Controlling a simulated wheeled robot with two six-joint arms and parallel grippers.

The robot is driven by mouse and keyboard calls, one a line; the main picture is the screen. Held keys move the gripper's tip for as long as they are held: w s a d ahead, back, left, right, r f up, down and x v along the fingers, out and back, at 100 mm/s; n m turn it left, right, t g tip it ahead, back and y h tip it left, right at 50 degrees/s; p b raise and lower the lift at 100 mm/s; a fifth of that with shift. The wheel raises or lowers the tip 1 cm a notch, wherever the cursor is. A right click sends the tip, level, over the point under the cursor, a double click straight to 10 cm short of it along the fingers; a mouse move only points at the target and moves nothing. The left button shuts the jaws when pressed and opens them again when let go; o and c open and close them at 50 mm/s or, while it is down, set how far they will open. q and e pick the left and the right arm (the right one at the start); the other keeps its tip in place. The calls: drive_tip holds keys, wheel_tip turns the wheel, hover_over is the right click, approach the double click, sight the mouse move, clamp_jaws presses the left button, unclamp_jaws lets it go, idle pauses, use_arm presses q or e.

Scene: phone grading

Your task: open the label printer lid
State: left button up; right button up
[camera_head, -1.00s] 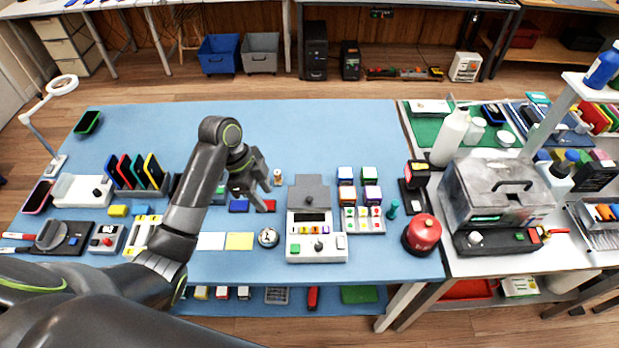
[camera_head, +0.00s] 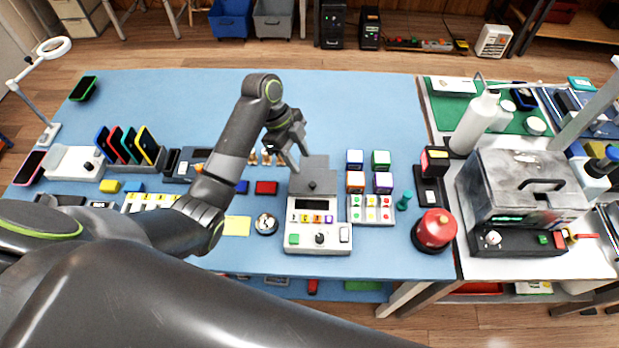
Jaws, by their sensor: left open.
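The label printer (camera_head: 319,240) stands in the middle of the blue table. It is a pale box with a dark display, a row of coloured keys, and a green button and a knob in front. Its grey lid (camera_head: 316,171) is at the back, with a small dark knob near its front edge. The lid looks down, though its exact angle is hard to tell. My left gripper (camera_head: 299,158) is open and empty, just above and left of the lid's back left corner; I cannot tell if it touches. My right gripper is not in view.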

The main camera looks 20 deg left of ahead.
sight(312, 183)
use_arm(q)
drive_tip(key=x, duration=0.3)
drive_tip(key=shift+s+d+f+p, duration=0.15)
drive_tip(key=shift+s+d+p, duration=0.05)
drive_tip(key=shift+s+p, duration=0.1)
drive_tip(key=x, duration=0.4)
drive_tip(key=shift+w+f, duration=0.15)
drive_tip(key=shift+f, duration=0.1)
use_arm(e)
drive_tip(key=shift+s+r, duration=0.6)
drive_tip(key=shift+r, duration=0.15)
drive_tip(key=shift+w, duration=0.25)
use_arm(q)
clamp_jaws()
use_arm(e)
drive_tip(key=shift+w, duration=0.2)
